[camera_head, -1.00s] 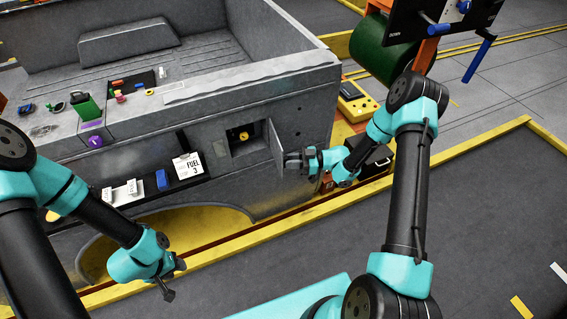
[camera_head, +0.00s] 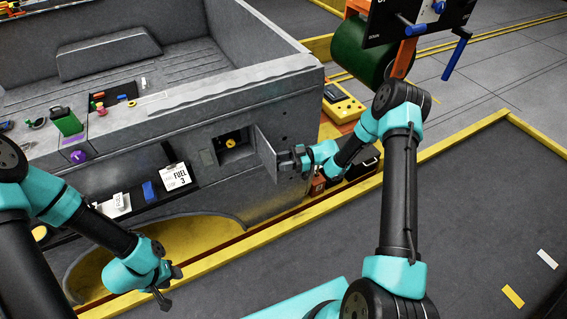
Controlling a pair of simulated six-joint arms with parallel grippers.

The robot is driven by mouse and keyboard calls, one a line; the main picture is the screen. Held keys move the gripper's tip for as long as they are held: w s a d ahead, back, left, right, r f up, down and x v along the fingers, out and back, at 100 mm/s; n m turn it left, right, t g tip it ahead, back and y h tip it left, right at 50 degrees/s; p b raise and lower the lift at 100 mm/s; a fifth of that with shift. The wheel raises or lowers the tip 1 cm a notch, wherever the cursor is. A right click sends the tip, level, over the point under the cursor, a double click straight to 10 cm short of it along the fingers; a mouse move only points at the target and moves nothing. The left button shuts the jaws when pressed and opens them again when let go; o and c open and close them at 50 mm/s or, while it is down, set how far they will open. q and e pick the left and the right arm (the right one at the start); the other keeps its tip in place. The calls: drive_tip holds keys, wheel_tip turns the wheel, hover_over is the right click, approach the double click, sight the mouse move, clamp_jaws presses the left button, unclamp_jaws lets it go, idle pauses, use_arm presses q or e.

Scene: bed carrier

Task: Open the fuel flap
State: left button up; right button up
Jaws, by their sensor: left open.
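The grey fuel flap (camera_head: 265,149) stands swung out on the right side of a square recess in the side of the grey truck bed. The recess (camera_head: 222,155) is uncovered, and a yellow fuel cap (camera_head: 231,143) shows inside it. My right gripper (camera_head: 285,162) is at the flap's outer side, close to or touching its free edge. Its fingers are small and partly hidden, so I cannot tell whether they grip the flap. My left gripper (camera_head: 168,284) is open and empty, low in front of the yellow wheel arch, well away from the flap.
A black ledge left of the recess holds a white card marked FUEL 3 (camera_head: 176,178), a blue block (camera_head: 149,191) and white pieces. A green item (camera_head: 68,122) and small parts lie on the bed rim. A green drum (camera_head: 357,50) stands at right.

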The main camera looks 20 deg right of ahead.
drive_tip(key=shift+o, duration=0.4)
drive_tip(key=shift+s+d, duration=0.1)
drive_tip(key=s+d, duration=0.2)
drive_tip(key=d, duration=1.5)
